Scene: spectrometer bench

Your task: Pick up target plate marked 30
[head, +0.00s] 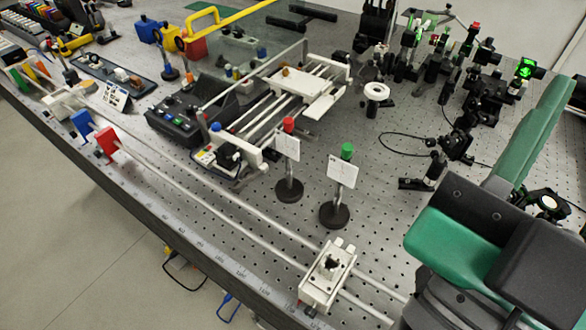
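Two upright white plates stand on round black bases on the perforated bench, near the middle of the head view. One plate (287,147) has a red knob on top. The other plate (342,171), to its right and nearer to my arm, has a green knob. Each carries small dark marks, too small to read, so I cannot tell which is marked 30. Both stand free, with nothing holding them. My green and black arm parts fill the lower right.
A white carriage (327,275) sits on long pale rails along the bench's front edge. A white railed frame (300,88) stands behind the plates. A black control box (188,117) lies left. Black optical mounts (435,170) and a cable are right.

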